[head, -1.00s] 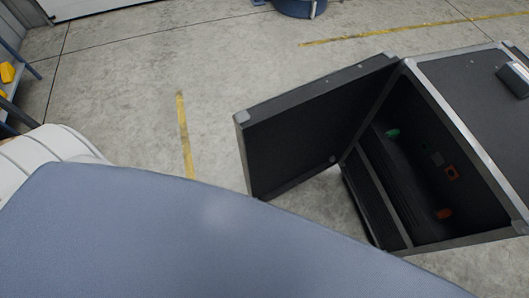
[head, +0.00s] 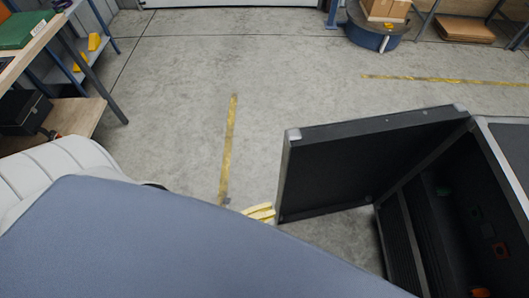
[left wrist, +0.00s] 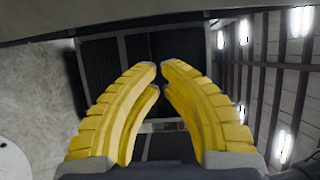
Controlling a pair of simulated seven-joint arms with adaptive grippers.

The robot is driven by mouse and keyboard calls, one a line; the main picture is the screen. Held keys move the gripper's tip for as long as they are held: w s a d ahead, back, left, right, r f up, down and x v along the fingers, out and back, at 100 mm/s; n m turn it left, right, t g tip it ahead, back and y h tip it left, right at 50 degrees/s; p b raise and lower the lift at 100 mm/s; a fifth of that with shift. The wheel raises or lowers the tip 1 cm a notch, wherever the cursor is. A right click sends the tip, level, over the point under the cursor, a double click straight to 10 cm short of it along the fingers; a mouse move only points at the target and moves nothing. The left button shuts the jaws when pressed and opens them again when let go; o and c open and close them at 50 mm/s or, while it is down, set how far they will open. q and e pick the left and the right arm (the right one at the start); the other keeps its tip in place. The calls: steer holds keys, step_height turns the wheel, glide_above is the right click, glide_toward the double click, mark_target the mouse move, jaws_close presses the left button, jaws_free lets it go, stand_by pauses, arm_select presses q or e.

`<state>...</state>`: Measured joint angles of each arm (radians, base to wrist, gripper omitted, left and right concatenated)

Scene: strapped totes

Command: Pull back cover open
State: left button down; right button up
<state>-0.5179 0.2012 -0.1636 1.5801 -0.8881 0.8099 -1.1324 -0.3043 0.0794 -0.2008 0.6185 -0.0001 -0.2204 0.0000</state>
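The black case (head: 507,153) with a grey metal trim stands at the right of the head view, partly cut off. Its black cover (head: 360,168) is swung open to the left and stands out from the case opening. My left gripper (head: 262,210) shows as yellow fingers at the cover's lower outer corner; whether they touch it I cannot tell. In the left wrist view its yellow fingers (left wrist: 160,69) come together at the tips with nothing seen between them. My right gripper is not in view.
A blue-grey rounded surface (head: 170,240) fills the lower left of the head view. A workbench (head: 70,120) stands at the left, and a round blue base with cartons (head: 378,35) at the back. The concrete floor (head: 190,70) left of the cover is clear.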

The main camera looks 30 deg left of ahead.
arm_select(q)
steer(key=shift+w+d, duration=0.2)
steer(key=shift+w, duration=1.15)
steer(key=shift+w+d, duration=0.25)
steer(key=shift+w, duration=1.1)
steer(key=shift+w+d, duration=0.2)
steer(key=shift+w, duration=1.15)
steer(key=shift+a, duration=0.1)
